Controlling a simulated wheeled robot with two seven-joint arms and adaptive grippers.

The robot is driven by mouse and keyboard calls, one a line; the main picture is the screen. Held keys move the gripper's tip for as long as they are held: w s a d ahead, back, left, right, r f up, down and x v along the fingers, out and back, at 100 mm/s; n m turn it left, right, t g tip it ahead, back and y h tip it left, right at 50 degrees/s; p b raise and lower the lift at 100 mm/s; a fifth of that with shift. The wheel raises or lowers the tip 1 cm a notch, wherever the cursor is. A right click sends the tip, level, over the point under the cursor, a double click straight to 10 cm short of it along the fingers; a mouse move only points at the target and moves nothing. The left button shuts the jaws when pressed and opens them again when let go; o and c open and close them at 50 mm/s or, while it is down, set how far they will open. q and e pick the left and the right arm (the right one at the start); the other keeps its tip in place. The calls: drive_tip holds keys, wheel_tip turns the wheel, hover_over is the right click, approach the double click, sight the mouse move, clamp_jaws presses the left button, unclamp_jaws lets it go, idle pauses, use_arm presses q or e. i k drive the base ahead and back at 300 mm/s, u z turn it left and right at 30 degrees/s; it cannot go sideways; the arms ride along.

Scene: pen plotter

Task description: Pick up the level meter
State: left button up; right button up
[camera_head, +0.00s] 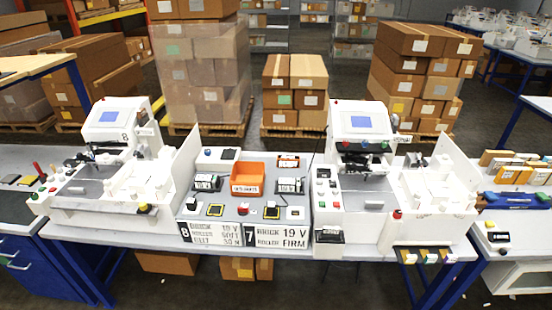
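I cannot tell for sure which thing is the level meter. Small black-and-white devices, one on the left (207,182) and one on the right (290,185), stand on the middle panel. Neither of my grippers shows in the head view.
Two white plotter machines, left (117,117) and right (361,121), stand on the long table. Between them is an orange bin (247,178) on a grey panel. Packets (515,170) lie behind the blue bar. Stacked cartons (295,85) stand behind.

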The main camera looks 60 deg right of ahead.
sight(284, 161)
drive_tip(key=z, duration=0.35)
drive_tip(key=i, duration=0.8)
drive_tip(key=z, duration=0.6)
